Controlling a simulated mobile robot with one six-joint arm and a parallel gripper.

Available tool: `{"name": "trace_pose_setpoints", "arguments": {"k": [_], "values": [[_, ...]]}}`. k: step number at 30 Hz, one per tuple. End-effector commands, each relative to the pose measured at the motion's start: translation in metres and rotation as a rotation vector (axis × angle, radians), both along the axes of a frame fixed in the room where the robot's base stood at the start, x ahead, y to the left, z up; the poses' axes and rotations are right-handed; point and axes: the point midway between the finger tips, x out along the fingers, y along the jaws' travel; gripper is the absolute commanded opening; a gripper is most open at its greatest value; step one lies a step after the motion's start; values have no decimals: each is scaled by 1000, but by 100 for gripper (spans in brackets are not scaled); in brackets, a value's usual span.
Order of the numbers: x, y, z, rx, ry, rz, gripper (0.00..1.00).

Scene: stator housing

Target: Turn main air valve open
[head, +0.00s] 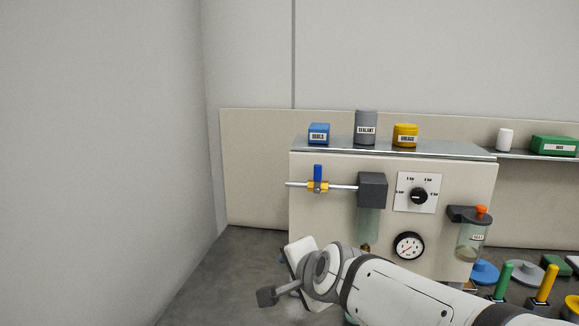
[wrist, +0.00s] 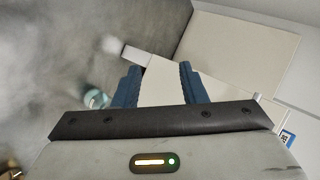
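The main air valve is a yellow body (head: 318,187) on a thin horizontal pipe (head: 343,187), at the left of the cream panel (head: 340,220) in the head view. Its blue lever (head: 317,172) points straight up, across the pipe. My gripper shows in the wrist view with its two blue fingers (wrist: 160,68) apart and nothing between them. In the head view my arm's end is low, below and apart from the valve; its fingers cannot be made out there. I cannot make out the valve in the wrist view.
A dark grey block (head: 372,190) sits at the pipe's right end, beside a dial knob (head: 419,196) and a gauge (head: 409,246). A blue box (head: 319,133), grey can (head: 366,128) and yellow tub (head: 405,135) stand on top. Left of the panel is free room.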

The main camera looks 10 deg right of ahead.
Motion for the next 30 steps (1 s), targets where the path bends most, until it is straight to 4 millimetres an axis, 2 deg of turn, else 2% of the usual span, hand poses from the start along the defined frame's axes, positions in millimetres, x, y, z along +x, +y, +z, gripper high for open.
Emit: {"name": "trace_pose_setpoints", "arguments": {"k": [1,3,6,12,15,19,23,26,30], "values": [[13,5,18,132,-50,-95,38],[29,6,43,334,-116,-236,38],[48,4,77,633,-211,-415,38],[65,-18,129,1230,-367,-734,38],[66,-30,143,1458,-431,-840,38],[64,-42,153,1656,-492,-923,38],[65,-48,156,1740,-519,-958,38],[73,-52,157,1753,-525,-966,38],[94,-60,157,1750,-525,-967,38]]}}
